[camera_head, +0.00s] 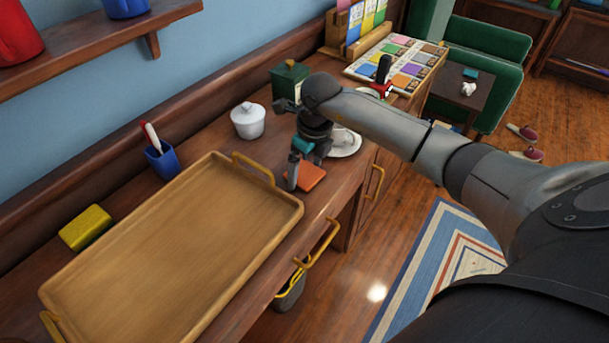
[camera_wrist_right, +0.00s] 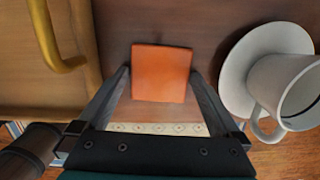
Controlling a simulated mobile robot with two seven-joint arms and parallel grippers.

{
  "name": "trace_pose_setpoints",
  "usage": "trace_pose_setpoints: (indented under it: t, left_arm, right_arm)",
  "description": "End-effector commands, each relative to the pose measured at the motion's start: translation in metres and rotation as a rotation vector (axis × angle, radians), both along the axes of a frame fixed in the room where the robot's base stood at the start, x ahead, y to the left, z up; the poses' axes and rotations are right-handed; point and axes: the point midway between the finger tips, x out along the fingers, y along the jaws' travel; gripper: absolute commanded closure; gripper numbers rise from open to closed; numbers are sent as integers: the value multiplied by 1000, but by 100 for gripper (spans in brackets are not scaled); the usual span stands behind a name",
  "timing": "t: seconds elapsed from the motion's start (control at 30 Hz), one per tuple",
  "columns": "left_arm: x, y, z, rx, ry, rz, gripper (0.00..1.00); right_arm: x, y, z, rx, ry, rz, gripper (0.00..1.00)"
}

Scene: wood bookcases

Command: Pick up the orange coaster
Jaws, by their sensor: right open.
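The orange coaster (camera_head: 312,174) lies flat on the wooden counter, just right of the wooden tray's corner, near the counter's front edge. In the right wrist view the square coaster (camera_wrist_right: 161,73) sits between and slightly beyond the two finger tips. My right gripper (camera_head: 292,175) is over the coaster with its fingers pointing down. In the wrist view the right gripper (camera_wrist_right: 161,75) is open, with one finger on each side of the coaster and nothing held. Whether the fingers touch the counter cannot be told. My left gripper is not in view.
The wooden tray (camera_head: 165,245) with yellow handles is left of the coaster. A white cup (camera_wrist_right: 285,90) on a saucer (camera_wrist_right: 238,75) stands close on the right. A white lidded pot (camera_head: 248,121), a dark green box (camera_head: 289,82) and a blue holder (camera_head: 163,160) stand behind.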

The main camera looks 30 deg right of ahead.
Motion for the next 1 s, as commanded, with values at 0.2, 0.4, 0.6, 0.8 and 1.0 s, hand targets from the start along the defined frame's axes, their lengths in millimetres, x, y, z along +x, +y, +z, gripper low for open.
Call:
trace_pose_setpoints:
  t: [0.2,0.4,0.6,0.8,1.0]
  left_arm:
    - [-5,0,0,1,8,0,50]
    - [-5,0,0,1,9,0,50]
    - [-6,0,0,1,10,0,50]
    - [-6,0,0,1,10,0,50]
    - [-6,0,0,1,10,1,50]
  right_arm:
    - [0,0,1,0,0,0,9]
    - [0,0,1,0,0,0,31]
    - [0,0,1,0,0,0,54]
    - [0,0,1,0,-1,0,68]
    - [0,0,3,1,-2,0,68]
